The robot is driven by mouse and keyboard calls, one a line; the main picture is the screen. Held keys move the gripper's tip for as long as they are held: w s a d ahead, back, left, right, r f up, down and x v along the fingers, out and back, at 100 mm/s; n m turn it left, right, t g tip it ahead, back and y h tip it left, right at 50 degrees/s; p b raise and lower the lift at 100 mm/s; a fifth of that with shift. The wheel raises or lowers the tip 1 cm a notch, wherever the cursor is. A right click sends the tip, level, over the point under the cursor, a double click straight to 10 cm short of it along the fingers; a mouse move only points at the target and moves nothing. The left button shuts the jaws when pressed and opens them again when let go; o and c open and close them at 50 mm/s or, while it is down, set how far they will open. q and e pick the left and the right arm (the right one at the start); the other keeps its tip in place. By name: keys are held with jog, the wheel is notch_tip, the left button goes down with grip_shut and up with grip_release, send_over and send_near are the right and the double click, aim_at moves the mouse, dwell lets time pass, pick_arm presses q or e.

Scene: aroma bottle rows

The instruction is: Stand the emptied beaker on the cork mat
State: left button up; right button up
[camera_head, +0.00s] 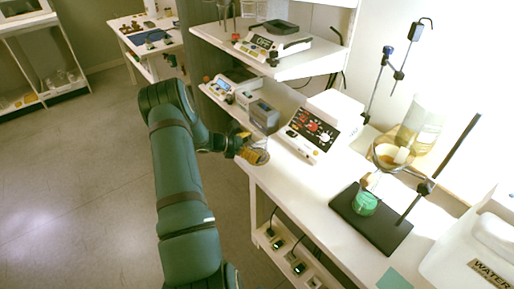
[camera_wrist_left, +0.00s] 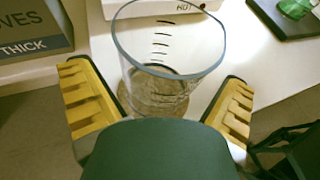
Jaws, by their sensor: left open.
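A clear glass beaker (camera_wrist_left: 160,55) with dark graduation marks stands upright near the bench's front edge. It looks empty. The round brown cork mat (camera_wrist_left: 122,97) shows under and around its base, so the beaker appears to stand on it. In the head view the beaker (camera_head: 261,156) is partly hidden by my left gripper (camera_head: 249,151). The left gripper's yellow fingers are open, one on either side of the beaker, with visible gaps in the wrist view. My right gripper is in neither view.
A box lettered GLOVES (camera_wrist_left: 30,30) stands close to the left finger. A hotplate-like device (camera_head: 312,132) is just behind the beaker. A dark stand base with a green flask (camera_head: 365,204) is farther right. White bench top between them is clear.

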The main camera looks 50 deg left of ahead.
pick_arm(q)
jog(key=p+v, duration=0.1)
jog(key=v, duration=1)
jog(key=shift+p, duration=0.3)
